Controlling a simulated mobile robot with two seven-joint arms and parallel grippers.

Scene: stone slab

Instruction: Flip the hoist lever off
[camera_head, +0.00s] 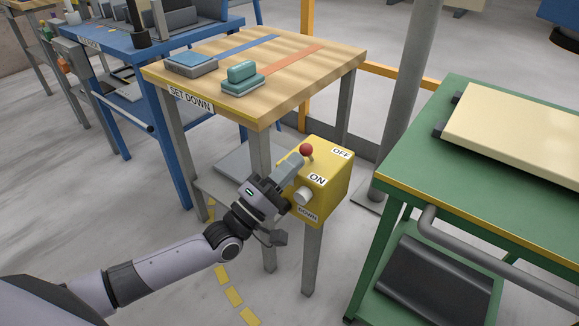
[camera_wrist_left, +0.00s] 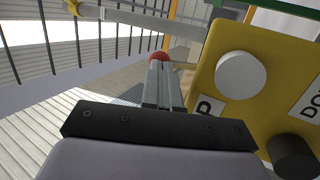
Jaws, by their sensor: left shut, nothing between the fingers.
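The hoist control box (camera_head: 335,190) is yellow, on a post beside the wooden table. In the left wrist view the red ball (camera_wrist_left: 158,56) shows just beyond the closed fingers (camera_wrist_left: 162,66); contact cannot be told. The lever's shaft is mostly hidden. My right gripper is out of view.
A white round button (camera_head: 303,195) sticks out of the box front. The wooden table (camera_head: 310,70) holds a teal block (camera_head: 242,71) and a grey-blue case (camera_head: 191,62). A green bench (camera_head: 430,165) with a cream slab (camera_head: 525,125) stands to the right, beside a grey pole (camera_head: 408,90).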

